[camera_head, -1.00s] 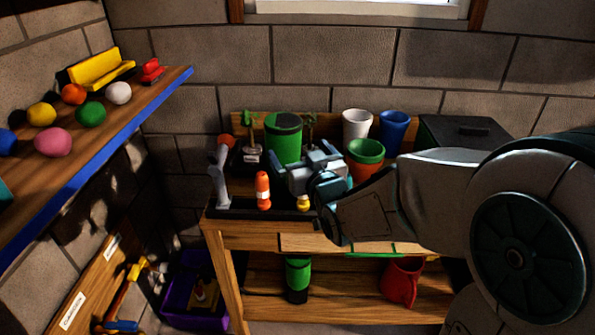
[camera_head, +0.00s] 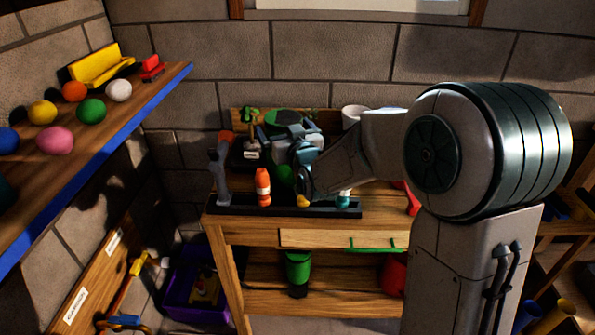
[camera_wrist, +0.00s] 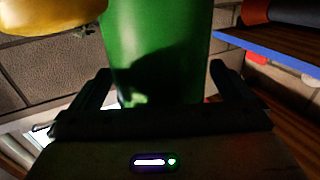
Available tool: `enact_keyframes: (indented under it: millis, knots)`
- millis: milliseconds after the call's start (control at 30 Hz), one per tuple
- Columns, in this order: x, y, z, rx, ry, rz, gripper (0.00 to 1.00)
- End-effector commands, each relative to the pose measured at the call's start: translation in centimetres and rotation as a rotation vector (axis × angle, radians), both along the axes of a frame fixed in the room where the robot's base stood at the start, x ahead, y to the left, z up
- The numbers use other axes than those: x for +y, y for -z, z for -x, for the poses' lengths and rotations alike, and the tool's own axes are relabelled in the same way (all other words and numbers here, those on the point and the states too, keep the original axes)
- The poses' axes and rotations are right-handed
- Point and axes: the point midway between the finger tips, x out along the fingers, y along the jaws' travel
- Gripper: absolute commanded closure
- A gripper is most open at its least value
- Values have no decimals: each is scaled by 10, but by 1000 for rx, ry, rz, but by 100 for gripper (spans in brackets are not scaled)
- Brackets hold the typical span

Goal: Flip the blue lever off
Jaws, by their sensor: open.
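I cannot make out a blue lever in either view. My gripper (camera_head: 283,130) is open over the back of the workbench (camera_head: 240,231), at the green cylinder (camera_head: 284,117), and partly covers it in the head view. In the wrist view, the two dark fingers of my gripper (camera_wrist: 160,72) are spread apart. The green cylinder (camera_wrist: 158,45) fills the space beyond and between them, with a dark shadow on it. I cannot tell whether the fingers touch it. My forearm hides part of the bench to the right.
A black tray (camera_head: 233,208) at the bench front holds an orange bottle (camera_head: 263,188) and a grey upright tool (camera_head: 220,172). A white cup (camera_head: 354,115) stands behind my arm. A blue-edged shelf (camera_head: 150,88) with balls juts out at the left. A purple bin (camera_head: 188,287) is on the floor.

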Motion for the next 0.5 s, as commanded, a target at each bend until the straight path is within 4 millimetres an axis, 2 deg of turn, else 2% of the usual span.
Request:
enact_keyframes:
  millis: [200,500]
  knots:
    - [0,0,0,0,0,0,0]
    - [0,0,0,0,0,1,83]
